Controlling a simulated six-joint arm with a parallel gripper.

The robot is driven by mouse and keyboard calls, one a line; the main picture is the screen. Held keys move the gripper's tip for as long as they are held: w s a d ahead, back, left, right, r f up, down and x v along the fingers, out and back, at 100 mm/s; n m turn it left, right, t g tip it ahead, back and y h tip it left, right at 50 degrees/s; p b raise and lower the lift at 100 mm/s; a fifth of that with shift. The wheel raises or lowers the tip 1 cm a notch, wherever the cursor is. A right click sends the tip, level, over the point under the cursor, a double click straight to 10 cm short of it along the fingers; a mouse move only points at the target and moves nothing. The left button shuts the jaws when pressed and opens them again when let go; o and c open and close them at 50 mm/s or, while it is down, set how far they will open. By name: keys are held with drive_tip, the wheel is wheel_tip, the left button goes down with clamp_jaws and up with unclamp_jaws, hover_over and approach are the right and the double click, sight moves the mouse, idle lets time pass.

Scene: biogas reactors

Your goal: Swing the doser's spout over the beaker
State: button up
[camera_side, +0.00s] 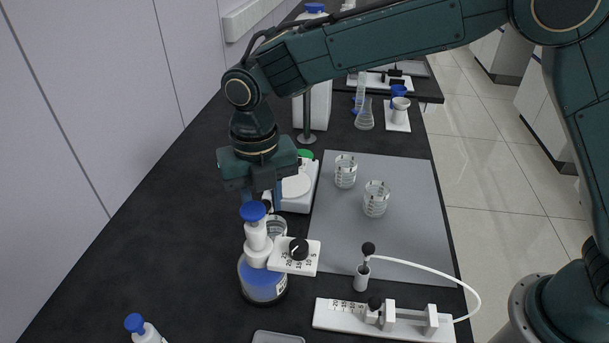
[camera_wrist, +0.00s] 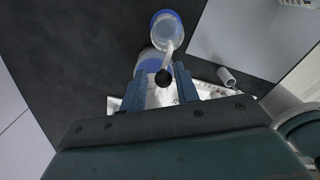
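The doser is a bottle of blue liquid (camera_side: 262,283) with a white pump body (camera_side: 257,240), a blue cap (camera_side: 252,211) and a white dial plate (camera_side: 280,262). A glass beaker (camera_side: 278,226) stands just behind it, partly hidden. My gripper (camera_side: 263,203) points down behind the blue cap.
Two beakers (camera_side: 345,171) (camera_side: 376,199) stand on a grey mat (camera_side: 400,240) to the right. A white balance (camera_side: 298,187) stands behind my gripper. A syringe device (camera_side: 345,318) with a white hose and a black-knobbed post (camera_side: 361,279) lie front right. A blue-capped bottle (camera_side: 143,332) stands front left.

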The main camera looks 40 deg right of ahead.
drive_tip(key=shift+r, duration=0.1)
drive_tip(key=shift+r, duration=3.65)
drive_tip(key=shift+d, duration=0.1)
drive_tip(key=shift+d+r, duration=0.2)
drive_tip(key=shift+r, duration=0.05)
drive_tip(key=s+d+r+m+t, duration=0.1)
drive_tip(key=s+d+r+m, duration=0.3)
drive_tip(key=d+m, duration=0.45)
drive_tip(key=s+d+r+m+t, duration=0.2)
drive_tip(key=s+d+r+m, duration=0.4)
drive_tip(key=d, duration=0.4)
drive_tip(key=s+d+f+m+t, duration=0.1)
drive_tip(key=s+d+f+m, duration=0.1)
drive_tip(key=s+d+m, duration=0.3)
drive_tip(key=s+d+f+m+t, duration=0.1)
drive_tip(key=s+d+f+m, duration=0.2)
drive_tip(key=s+m, duration=0.6)
drive_tip(key=d+m, duration=0.2)
drive_tip(key=m, duration=0.2)
drive_tip(key=shift+s+d+f+t, duration=0.2)
drive_tip(key=shift+s+d+t, duration=0.05)
drive_tip(key=shift+t, duration=0.05)
